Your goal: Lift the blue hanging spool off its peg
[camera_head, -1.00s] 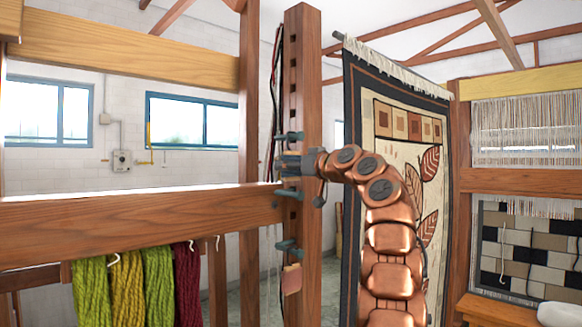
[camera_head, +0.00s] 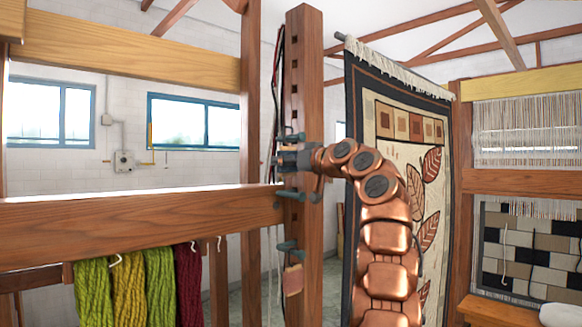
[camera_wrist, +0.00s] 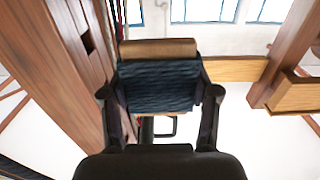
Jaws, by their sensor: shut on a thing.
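The blue spool (camera_wrist: 160,85) fills the space between my fingers in the wrist view. It has dark blue thread and a tan wooden end (camera_wrist: 158,48). My gripper (camera_wrist: 160,94) is shut on it, one finger at each side. In the head view my gripper (camera_head: 292,159) is at the upright wooden post (camera_head: 303,60), just above the level of the horizontal beam. The spool is hard to make out there. I cannot tell whether it still touches its peg. Other dark teal pegs (camera_head: 289,247) stick out of the post lower down.
The horizontal beam (camera_head: 130,212) runs left from the post, with green, yellow and dark red skeins (camera_head: 188,285) hanging below it. A leaf-patterned rug (camera_head: 405,120) hangs to the right behind my arm. A loom (camera_head: 525,130) stands at the far right.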

